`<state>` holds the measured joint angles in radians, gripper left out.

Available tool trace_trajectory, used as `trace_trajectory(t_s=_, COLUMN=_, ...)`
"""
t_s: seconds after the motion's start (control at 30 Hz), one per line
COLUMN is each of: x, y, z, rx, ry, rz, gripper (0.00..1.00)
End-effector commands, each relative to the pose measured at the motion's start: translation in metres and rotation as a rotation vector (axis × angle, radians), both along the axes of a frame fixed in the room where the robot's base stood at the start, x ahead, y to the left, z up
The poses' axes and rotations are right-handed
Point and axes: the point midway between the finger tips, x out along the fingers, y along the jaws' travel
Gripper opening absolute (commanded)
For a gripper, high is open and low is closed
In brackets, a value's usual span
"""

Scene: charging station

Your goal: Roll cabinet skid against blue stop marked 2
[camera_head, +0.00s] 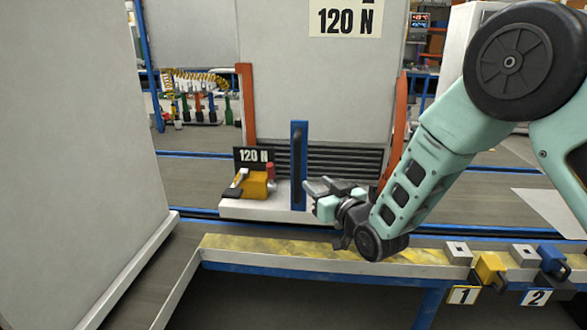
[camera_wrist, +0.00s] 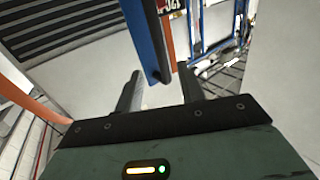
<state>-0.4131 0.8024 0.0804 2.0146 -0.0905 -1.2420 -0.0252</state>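The grey cabinet (camera_head: 315,85) carries a "120 N" sign and stands on a white skid (camera_head: 270,208) between orange posts. An upright blue handle bar (camera_head: 299,165) rises from the skid's front. My gripper (camera_head: 312,190) is just right of this bar, at its lower part. In the wrist view the gripper (camera_wrist: 160,88) is open, its two dark fingers apart. The blue bar (camera_wrist: 145,40) appears between the fingertips; I cannot tell whether it is inside the jaws or just beyond. The blue stop (camera_head: 552,258) marked 2 is at the lower right, well right of the skid.
A yellow stop (camera_head: 489,267) marked 1 sits left of the blue stop. A yellow-topped ledge (camera_head: 300,248) with a blue edge runs in front of the skid. A yellow block (camera_head: 255,185) with a small "120 N" plate sits on the skid. A large grey panel (camera_head: 70,150) fills the left.

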Motion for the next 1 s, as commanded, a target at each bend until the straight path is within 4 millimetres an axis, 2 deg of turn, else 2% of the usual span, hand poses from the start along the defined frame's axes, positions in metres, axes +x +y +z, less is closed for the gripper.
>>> trace_trajectory(t_s=0.2, x=0.04, y=0.025, z=0.0, rx=0.0, ry=-0.002, rz=0.0, gripper=0.39)
trace_trajectory(t_s=0.5, x=0.084, y=0.053, z=0.0, rx=0.001, ry=-0.001, rz=0.0, gripper=0.39)
trace_trajectory(t_s=0.7, x=0.098, y=0.062, z=0.0, rx=0.001, ry=0.001, rz=0.0, gripper=0.39)
trace_trajectory(t_s=1.0, x=0.102, y=0.063, z=0.0, rx=-0.001, ry=0.001, rz=0.0, gripper=0.39)
